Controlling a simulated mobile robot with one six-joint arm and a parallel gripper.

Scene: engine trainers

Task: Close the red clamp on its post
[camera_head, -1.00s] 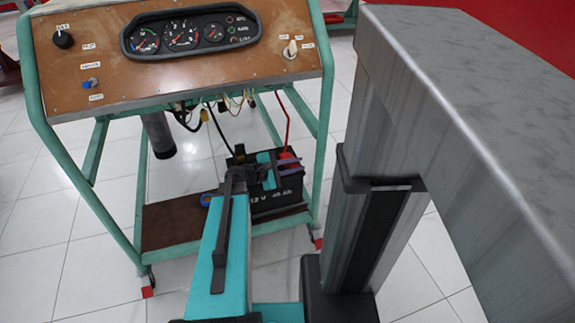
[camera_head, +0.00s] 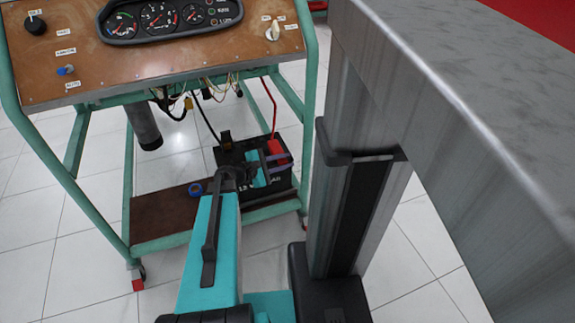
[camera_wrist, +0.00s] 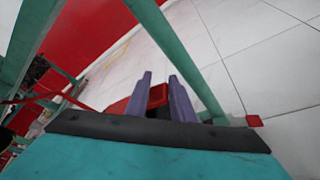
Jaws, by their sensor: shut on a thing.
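The red clamp (camera_head: 278,149) is at the top right corner of the dark battery (camera_head: 228,157), with a red cable rising from it. My gripper (camera_head: 277,160), with purple fingers, is at the clamp. In the wrist view the clamp (camera_wrist: 157,95) shows red between the two fingers of my gripper (camera_wrist: 160,78), and my gripper is shut on it. The post under the clamp is hidden, and I cannot tell how far the clamp's jaws are apart.
The battery stands on the brown lower shelf (camera_head: 160,217) of the green trainer frame. The instrument panel (camera_head: 70,65) is above, with loose wires and a black cable (camera_head: 207,120) hanging below. A red cabinet or wall (camera_wrist: 95,40) shows in the wrist view.

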